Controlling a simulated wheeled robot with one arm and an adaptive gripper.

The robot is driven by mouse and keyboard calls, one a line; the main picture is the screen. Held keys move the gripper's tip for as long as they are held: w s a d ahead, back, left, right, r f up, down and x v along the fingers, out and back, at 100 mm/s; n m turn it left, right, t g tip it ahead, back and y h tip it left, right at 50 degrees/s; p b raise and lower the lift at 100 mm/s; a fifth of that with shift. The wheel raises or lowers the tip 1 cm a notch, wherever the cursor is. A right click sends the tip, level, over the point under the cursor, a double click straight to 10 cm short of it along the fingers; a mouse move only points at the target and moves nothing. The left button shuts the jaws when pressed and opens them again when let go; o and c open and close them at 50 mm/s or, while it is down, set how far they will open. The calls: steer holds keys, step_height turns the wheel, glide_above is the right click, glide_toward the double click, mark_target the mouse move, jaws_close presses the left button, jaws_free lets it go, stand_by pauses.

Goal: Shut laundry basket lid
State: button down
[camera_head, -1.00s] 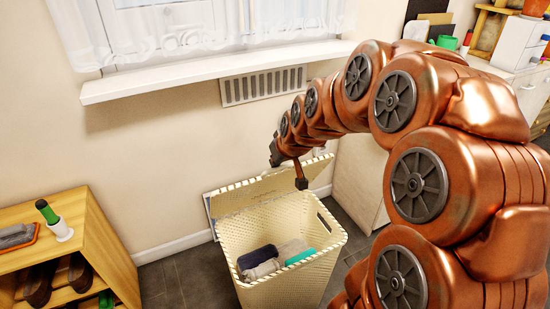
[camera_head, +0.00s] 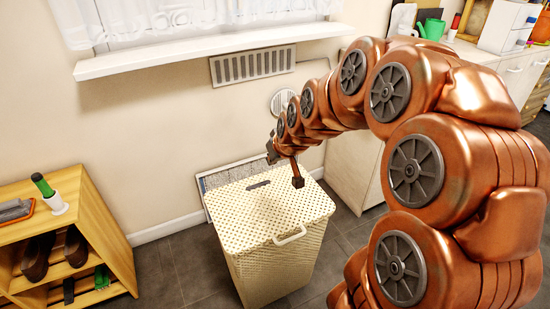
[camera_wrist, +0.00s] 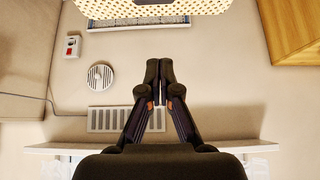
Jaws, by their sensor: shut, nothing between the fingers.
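The cream woven laundry basket (camera_head: 275,270) stands on the floor below the window, its front facing me. Its perforated lid (camera_head: 262,215) lies flat over the top, with a pale handle at the front edge, and the inside is hidden. The lid's edge also shows at the top of the wrist view (camera_wrist: 150,8). My gripper (camera_wrist: 159,68) is shut and empty, its fingertips together. It is apart from the lid, near the back side of the basket. In the head view the gripper is small and partly hidden by my arm.
A wooden shoe shelf (camera_head: 105,245) stands to the left. A white cabinet (camera_head: 352,165) stands to the right behind my arm. The wall with a vent grille (camera_head: 252,65) and the windowsill (camera_head: 200,52) is close behind the basket. Tiled floor is open between shelf and basket.

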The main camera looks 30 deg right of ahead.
steer(key=shift+r, duration=0.1)
step_height(320, 180, up, 4)
steer(key=s+f, duration=0.5)
steer(key=s, duration=0.5)
steer(key=s+a+f+g+y, duration=0.1)
steer(key=s+a+f+g, duration=0.1)
steer(key=s+a+g, duration=0.55)
steer(key=s+a+r+g, duration=0.1)
steer(key=s+a, duration=0.1)
steer(key=s, duration=0.7)
steer(key=s+a+r+g, duration=0.2)
steer(key=s, duration=0.7)
step_height(320, 180, up, 15)
steer(key=w+t+p, duration=0.1)
steer(key=p, duration=1.4)
steer(key=shift+r+h, duration=0.2)
steer(key=shift+h, duration=0.2)
steer(key=shift+w+d+t, duration=0.1)
steer(key=shift+t, duration=0.15)
stand_by(0.6)
